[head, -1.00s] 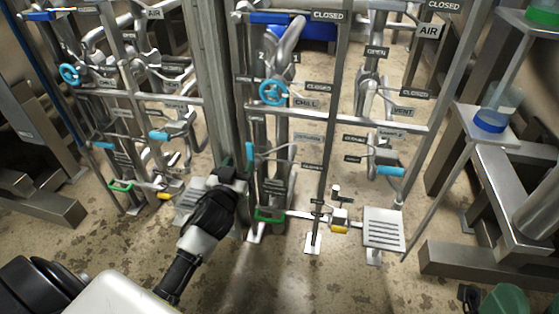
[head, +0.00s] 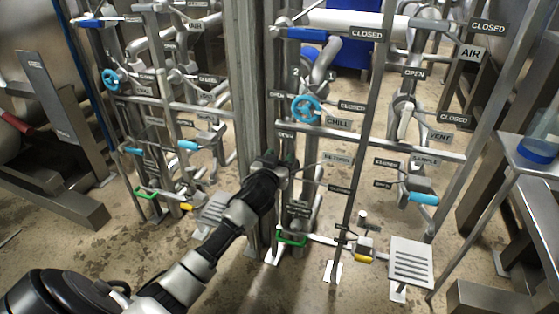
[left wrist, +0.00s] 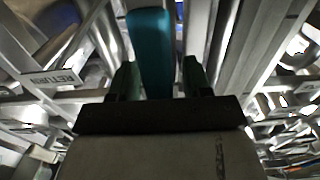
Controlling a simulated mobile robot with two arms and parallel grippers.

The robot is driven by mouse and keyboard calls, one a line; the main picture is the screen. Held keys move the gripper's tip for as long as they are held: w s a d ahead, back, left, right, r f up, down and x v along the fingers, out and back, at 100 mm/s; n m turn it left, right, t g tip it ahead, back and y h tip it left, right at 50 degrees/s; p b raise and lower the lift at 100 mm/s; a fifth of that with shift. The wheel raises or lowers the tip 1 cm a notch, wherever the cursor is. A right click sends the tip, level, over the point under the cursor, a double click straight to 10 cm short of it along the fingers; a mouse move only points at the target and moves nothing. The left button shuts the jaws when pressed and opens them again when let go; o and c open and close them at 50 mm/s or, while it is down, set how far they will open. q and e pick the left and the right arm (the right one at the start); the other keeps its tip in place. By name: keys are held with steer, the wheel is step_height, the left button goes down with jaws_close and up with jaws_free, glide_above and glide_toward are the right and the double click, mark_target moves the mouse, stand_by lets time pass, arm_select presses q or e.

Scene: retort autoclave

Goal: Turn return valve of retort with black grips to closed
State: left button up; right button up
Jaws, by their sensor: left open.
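The RETURN label (head: 337,160) hangs on the right-hand pipe panel in the head view. My left gripper (head: 278,160) is in front of the post side of that panel, left of this label, and hides the valve handle there. In the left wrist view a teal handle (left wrist: 150,45) stands upright between the two fingers of my left gripper (left wrist: 160,78). The fingers are open, and I see a gap on the right side of the handle; contact on the left cannot be told. The label also shows in the left wrist view (left wrist: 55,77). My right gripper is not in view.
A blue CHILL handwheel (head: 306,109) is above my gripper. A green handle (head: 291,239) is low below it. A light blue sample handle (head: 422,198) is at right. A second similar panel with a blue wheel (head: 112,80) is at left. A steel post (head: 257,90) stands between.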

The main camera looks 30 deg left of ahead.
arm_select(q)
jaws_close()
steer(key=shift+d, duration=0.1)
stand_by(0.3)
